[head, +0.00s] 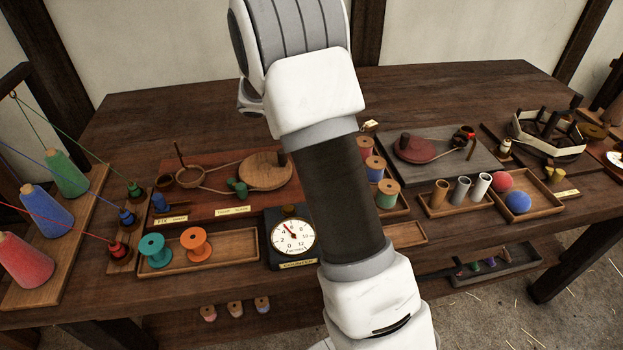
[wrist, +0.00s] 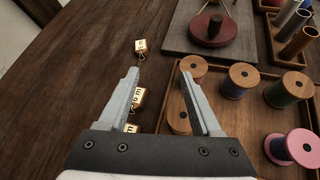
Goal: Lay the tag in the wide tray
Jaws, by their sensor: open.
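My gripper (wrist: 160,70) is open with nothing between its fingertips, above the dark table. In the wrist view, small pale tags with dark marks and wire loops lie on the table. One tag (wrist: 141,46) lies just beyond the fingertips. A second tag (wrist: 139,98) lies beside the left finger, partly hidden by it, and a third (wrist: 130,128) is mostly covered by the gripper. In the head view a tag (head: 370,125) shows beside my arm, which hides the gripper. Several trays show; a long tray (head: 218,262) holds a teal and an orange spool. I cannot tell which is the wide tray.
A spool tray (wrist: 203,150) lies right of the gripper. A grey board (wrist: 180,43) with a red disc lies beyond it. A dial (head: 292,236) stands left of my arm. The table's back is clear.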

